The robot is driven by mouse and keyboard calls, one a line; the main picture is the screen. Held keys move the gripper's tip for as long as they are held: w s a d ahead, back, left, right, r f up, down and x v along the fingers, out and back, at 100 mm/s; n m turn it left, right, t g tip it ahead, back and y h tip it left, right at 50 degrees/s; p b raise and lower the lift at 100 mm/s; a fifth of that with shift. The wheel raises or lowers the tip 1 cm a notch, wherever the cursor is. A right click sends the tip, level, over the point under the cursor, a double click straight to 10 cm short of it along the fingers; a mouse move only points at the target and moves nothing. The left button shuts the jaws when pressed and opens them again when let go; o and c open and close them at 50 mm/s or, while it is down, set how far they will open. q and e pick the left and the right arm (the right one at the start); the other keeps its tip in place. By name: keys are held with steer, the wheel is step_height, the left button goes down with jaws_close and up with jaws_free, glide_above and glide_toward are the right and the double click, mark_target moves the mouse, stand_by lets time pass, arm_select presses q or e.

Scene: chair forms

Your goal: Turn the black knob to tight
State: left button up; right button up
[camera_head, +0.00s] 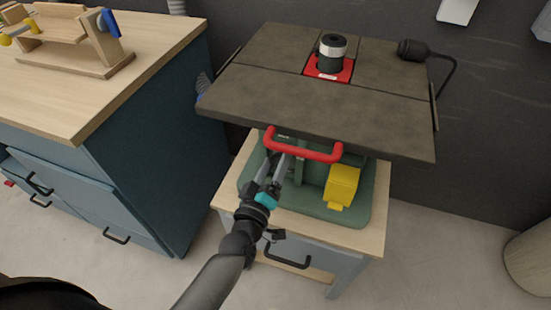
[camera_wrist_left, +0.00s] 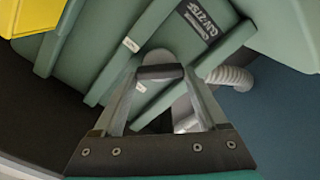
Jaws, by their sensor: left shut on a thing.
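My left gripper (camera_head: 279,164) reaches under the tabletop of the router table (camera_head: 300,85), just below its red handle (camera_head: 303,145). In the left wrist view its fingers (camera_wrist_left: 160,74) are shut on the black knob (camera_wrist_left: 161,72), which lies as a short dark bar between the two tips. The knob is in front of the green machine body (camera_wrist_left: 110,65). It does not show in the head view. Small white labels sit above and below the knob, too small to read. My right gripper is not in view.
A yellow box (camera_head: 341,187) sits right of the gripper; it also shows in the left wrist view (camera_wrist_left: 35,17). A grey hose (camera_wrist_left: 232,77) is right of the fingers. A blue workbench (camera_head: 150,150) stands left. The wooden stand (camera_head: 345,238) has a dark drawer handle.

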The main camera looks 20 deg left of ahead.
arm_select(q)
steer(key=shift+a+n, duration=0.1)
steer(key=shift+n, duration=0.9)
steer(key=n, duration=0.2)
steer(key=shift+n, duration=0.3)
steer(key=shift+f+n, duration=0.15)
steer(key=shift+n, duration=1.75)
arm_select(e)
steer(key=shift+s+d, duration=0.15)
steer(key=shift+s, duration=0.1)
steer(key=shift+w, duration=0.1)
arm_select(q)
steer(key=o, duration=1.3)
